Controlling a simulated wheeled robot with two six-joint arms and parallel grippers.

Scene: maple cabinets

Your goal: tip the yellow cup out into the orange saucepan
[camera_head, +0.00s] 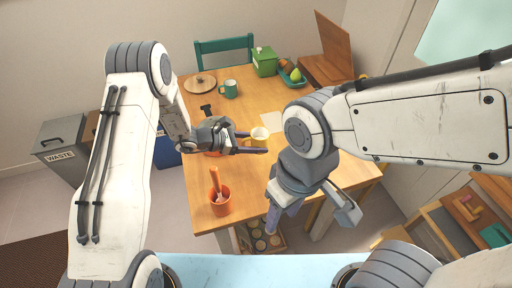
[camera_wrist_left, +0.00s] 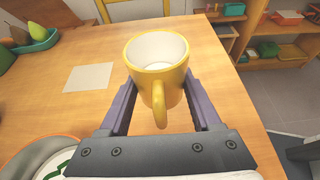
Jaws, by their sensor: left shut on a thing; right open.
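The yellow cup (camera_head: 260,134) has a white inside and looks upright. My right gripper (camera_head: 312,218) is open and empty, off the table's near right side.
A paper sheet (camera_head: 272,122) lies beyond the cup.

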